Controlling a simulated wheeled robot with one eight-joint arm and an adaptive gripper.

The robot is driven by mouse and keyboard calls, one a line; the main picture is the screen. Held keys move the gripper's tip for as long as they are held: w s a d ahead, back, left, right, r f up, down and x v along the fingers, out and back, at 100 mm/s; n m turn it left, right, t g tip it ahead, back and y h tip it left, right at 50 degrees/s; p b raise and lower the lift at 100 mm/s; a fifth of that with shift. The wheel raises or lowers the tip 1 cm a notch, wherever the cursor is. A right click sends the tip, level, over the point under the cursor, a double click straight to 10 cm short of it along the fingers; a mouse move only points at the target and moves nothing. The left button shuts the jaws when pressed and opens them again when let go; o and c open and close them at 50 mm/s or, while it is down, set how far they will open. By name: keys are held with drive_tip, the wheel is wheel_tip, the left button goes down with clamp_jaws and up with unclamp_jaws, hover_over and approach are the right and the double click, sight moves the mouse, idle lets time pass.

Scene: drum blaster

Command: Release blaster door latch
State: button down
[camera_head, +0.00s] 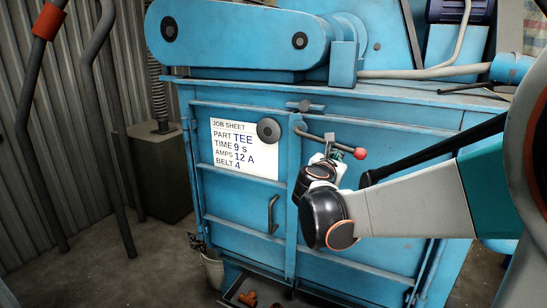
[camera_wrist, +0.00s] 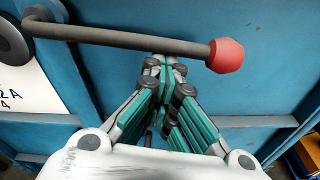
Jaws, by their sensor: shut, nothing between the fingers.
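The blue blaster door (camera_head: 235,200) stands closed in the head view. The latch lever (camera_head: 315,136) is a grey rod ending in a red knob (camera_head: 360,153), slanting slightly down to the right. In the wrist view the lever (camera_wrist: 120,40) crosses the top, with its red knob (camera_wrist: 225,56) at right. My gripper (camera_wrist: 166,62) is shut and empty, its fingertips just below the rod in the picture and left of the knob. I cannot tell whether they touch it. In the head view my gripper (camera_head: 332,150) is partly hidden by my wrist.
A job sheet (camera_head: 232,160) and a dark round disc (camera_head: 268,130) are left of the lever. A curved door handle (camera_head: 272,214) is lower down. A tray (camera_head: 235,294) with brown pieces juts out below. A grey-green block (camera_head: 160,180) and pipes stand at left.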

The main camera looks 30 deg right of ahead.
wheel_tip(320, 180, down, 4)
drive_tip(key=w+b, duration=0.1)
drive_tip(key=b, duration=0.3)
drive_tip(key=v, duration=1)
drive_tip(key=shift+p, duration=0.45)
drive_tip(key=shift+r, duration=0.1)
